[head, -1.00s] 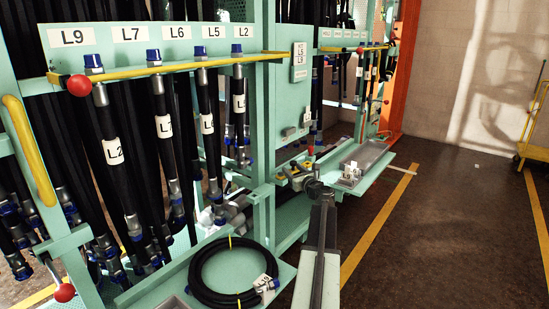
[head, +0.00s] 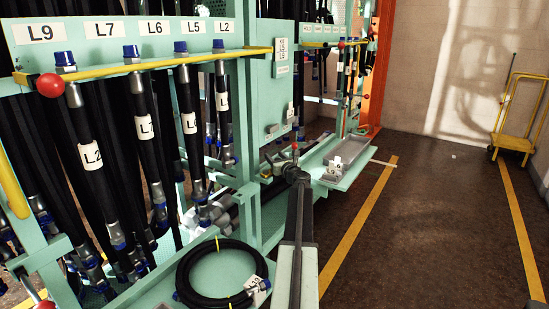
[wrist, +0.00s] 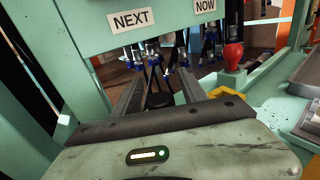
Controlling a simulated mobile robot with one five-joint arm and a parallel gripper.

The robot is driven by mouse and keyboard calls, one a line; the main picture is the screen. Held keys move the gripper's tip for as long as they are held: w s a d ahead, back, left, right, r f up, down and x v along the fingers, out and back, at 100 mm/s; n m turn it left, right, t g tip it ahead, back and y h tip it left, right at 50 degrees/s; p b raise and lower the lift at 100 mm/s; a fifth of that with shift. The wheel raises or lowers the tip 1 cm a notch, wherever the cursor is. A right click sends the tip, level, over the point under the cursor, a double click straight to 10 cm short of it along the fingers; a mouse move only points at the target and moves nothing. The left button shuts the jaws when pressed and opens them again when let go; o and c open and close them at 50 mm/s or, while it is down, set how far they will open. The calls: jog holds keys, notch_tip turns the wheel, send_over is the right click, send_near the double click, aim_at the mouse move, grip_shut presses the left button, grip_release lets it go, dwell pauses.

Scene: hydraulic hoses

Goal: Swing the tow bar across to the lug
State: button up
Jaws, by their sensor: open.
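A yellow cart (head: 518,125) stands on the floor at the far right in the head view. A thin dark rod (head: 507,88) rises beside its handle; it may be the tow bar, but it is too small to be sure. I cannot make out a lug. My gripper (head: 293,171) is far from the cart, in front of the green rack. In the wrist view its two fingers (wrist: 160,92) are apart, and nothing is clearly held. A dark shape shows between or beyond them.
The green rack (head: 258,95) with hanging hoses fills the left. A coiled hose (head: 220,275) lies on a low shelf. A grey tray (head: 345,152) juts out ahead. A red knob (wrist: 233,56) is near my gripper. The brown floor (head: 430,220) between the yellow lines is clear.

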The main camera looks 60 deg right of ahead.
grip_shut()
dwell(1.4)
